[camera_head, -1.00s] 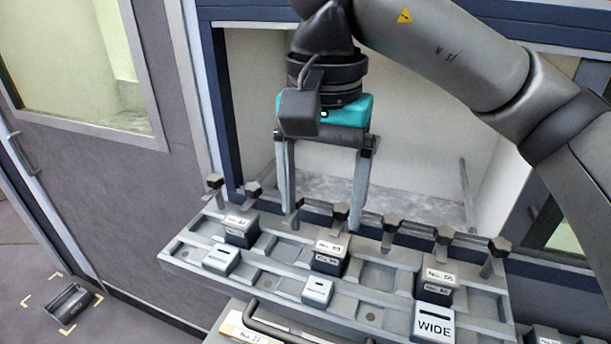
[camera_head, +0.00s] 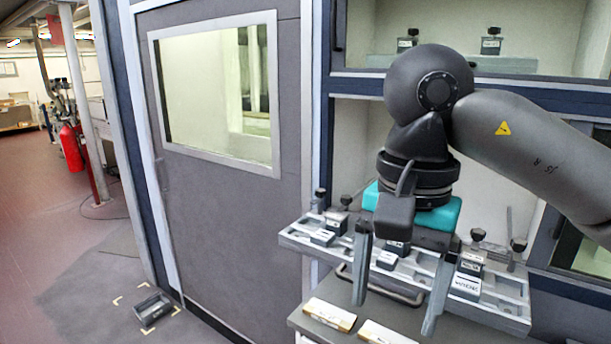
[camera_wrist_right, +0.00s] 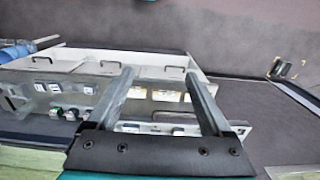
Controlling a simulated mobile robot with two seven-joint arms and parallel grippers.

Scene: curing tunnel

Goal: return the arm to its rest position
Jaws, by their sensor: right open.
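My right gripper (camera_head: 393,300) is open and empty, its two grey fingers apart and pointing down in the head view. It hangs in front of the grey slotted tray (camera_head: 511,309), covering part of it. In the right wrist view the open fingers (camera_wrist_right: 170,90) show with nothing between them. My right arm comes in from the right and bends at a dark round joint above the gripper. My left gripper is in neither view.
The tray holds several dark and light blocks, one marked WIDE (camera_head: 466,285). Labelled strips (camera_head: 330,314) lie on the cabinet below. A closed door (camera_head: 225,215) stands left. A small dark bin (camera_head: 153,308) sits inside floor marks.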

